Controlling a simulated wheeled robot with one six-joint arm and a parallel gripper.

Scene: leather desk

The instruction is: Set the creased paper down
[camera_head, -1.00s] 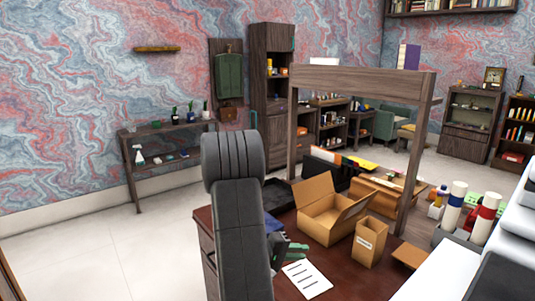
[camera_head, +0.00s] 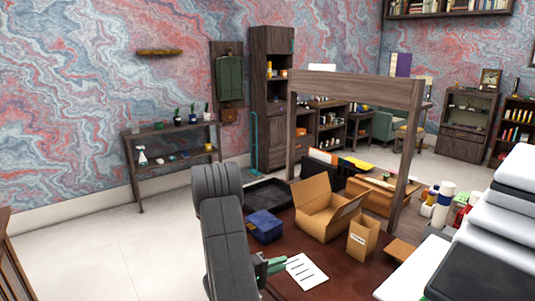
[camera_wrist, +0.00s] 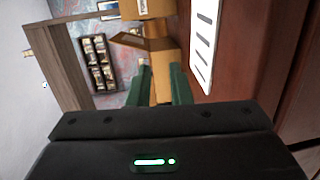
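The creased paper (camera_head: 306,271), a white sheet with dark bars, appears to lie flat on the dark red-brown desk (camera_head: 345,283), left of the small upright carton (camera_head: 363,238). In the wrist view the paper (camera_wrist: 205,42) is right of my fingers, apparently apart from them. My gripper (camera_head: 280,264) is just left of the paper in the head view. Its green fingers (camera_wrist: 160,75) stand apart in the wrist view, with nothing visibly held between them. The gap to the desk is hard to judge.
An open cardboard box (camera_head: 325,222) stands behind the paper, with a blue box (camera_head: 264,226) to its left and a black tray (camera_head: 268,192) behind. A flat brown piece (camera_head: 400,250) lies right of the carton. Stacked silver-grey items (camera_head: 500,220) stand at right.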

